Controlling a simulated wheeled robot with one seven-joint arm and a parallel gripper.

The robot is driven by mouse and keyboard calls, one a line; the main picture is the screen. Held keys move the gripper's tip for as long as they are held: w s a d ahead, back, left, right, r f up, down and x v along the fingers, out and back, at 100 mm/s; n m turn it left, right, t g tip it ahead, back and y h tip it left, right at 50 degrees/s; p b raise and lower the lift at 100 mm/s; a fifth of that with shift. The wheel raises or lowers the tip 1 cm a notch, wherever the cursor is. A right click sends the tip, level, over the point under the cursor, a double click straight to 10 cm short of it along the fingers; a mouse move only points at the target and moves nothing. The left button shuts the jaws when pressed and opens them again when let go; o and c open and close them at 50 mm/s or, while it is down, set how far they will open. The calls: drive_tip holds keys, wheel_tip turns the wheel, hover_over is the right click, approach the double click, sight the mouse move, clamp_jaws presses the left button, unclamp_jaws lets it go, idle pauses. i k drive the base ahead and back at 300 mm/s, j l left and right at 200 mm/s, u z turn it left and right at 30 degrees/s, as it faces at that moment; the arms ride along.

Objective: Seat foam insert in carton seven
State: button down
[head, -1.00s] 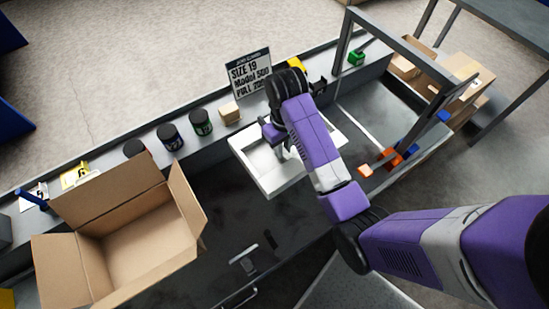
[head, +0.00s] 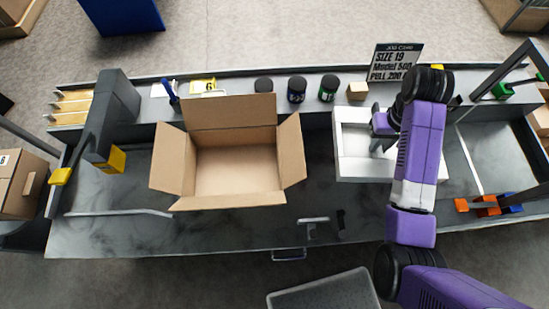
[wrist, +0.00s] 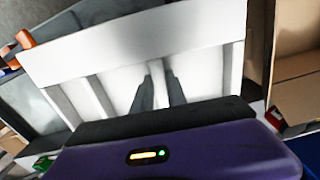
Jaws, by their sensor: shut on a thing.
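The white foam insert (head: 352,168), a blocky frame with recesses, is at the right part of the bench, under my arm. My gripper (head: 378,143) is shut on it; my arm hides part of the insert in the head view. In the wrist view the insert (wrist: 120,52) fills the middle, and my two dark fingers (wrist: 158,90) close on it. I cannot tell whether it touches the bench. An open, empty brown carton (head: 238,168) stands left of the insert with its flaps spread. I see no number on this carton.
Dark jars (head: 297,88) and a small tan block (head: 357,91) line the back ledge. A job card (head: 395,62) stands behind the insert. A crimper-like grey tool (head: 313,222) lies in front. Orange and blue blocks (head: 487,206) are at right. Bench between carton and insert is clear.

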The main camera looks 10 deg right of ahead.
sight(244, 160)
drive_tip(key=j, duration=0.6)
drive_tip(key=i+j+u, duration=0.1)
drive_tip(key=j, duration=0.5)
drive_tip(key=i+j, duration=0.15)
drive_tip(key=j, duration=0.15)
drive_tip(key=i+j+u, duration=0.1)
drive_tip(key=j, duration=0.2)
